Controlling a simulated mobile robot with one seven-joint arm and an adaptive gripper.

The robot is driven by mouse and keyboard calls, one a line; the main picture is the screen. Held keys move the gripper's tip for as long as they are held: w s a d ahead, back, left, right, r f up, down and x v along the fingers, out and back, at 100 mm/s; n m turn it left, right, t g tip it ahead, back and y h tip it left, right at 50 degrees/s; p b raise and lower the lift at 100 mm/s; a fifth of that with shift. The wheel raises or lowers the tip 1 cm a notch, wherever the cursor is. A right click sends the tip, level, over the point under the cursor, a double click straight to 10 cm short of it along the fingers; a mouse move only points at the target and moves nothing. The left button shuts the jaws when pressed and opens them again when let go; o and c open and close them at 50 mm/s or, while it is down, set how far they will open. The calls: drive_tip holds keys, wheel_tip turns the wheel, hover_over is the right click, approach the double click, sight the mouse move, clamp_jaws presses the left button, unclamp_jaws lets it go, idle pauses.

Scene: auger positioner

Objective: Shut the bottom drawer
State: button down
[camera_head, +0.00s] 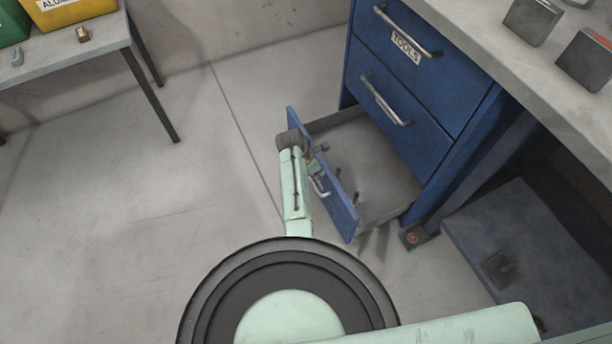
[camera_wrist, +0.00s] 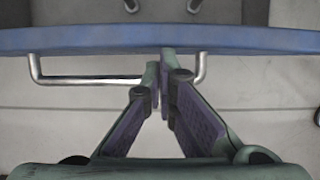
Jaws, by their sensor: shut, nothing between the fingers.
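The bottom drawer (camera_head: 375,173) of the blue cabinet (camera_head: 405,110) is pulled out, with its grey inside showing. Its blue front panel (camera_head: 331,190) faces my arm and carries a silver bar handle (camera_head: 320,186). In the wrist view the drawer's blue top edge (camera_wrist: 110,39) runs across the picture, with the handle (camera_wrist: 85,80) below it. My gripper (camera_wrist: 160,70) is shut and empty. Its fingertips are at the right part of the handle, close to the drawer front; I cannot tell whether they touch. In the head view my arm partly hides the gripper.
Two upper drawers (camera_head: 400,110) are shut, one with a "TOOLS" label (camera_head: 407,47). A worktop (camera_head: 520,60) with dark blocks (camera_head: 533,20) extends at the right. A table (camera_head: 85,45) with bins stands at the upper left. The floor (camera_head: 130,200) left of the drawer is clear.

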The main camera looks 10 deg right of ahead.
drive_tip(key=w+d+b, duration=0.3)
drive_tip(key=d+b, duration=0.1)
drive_tip(key=d, duration=0.6)
drive_tip(key=w+d+b, duration=0.3)
drive_tip(key=w+d, duration=0.1)
drive_tip(key=d, duration=0.7)
drive_tip(key=shift+d+b, duration=0.3)
drive_tip(key=shift+b, duration=0.1)
drive_tip(key=shift+a, duration=0.1)
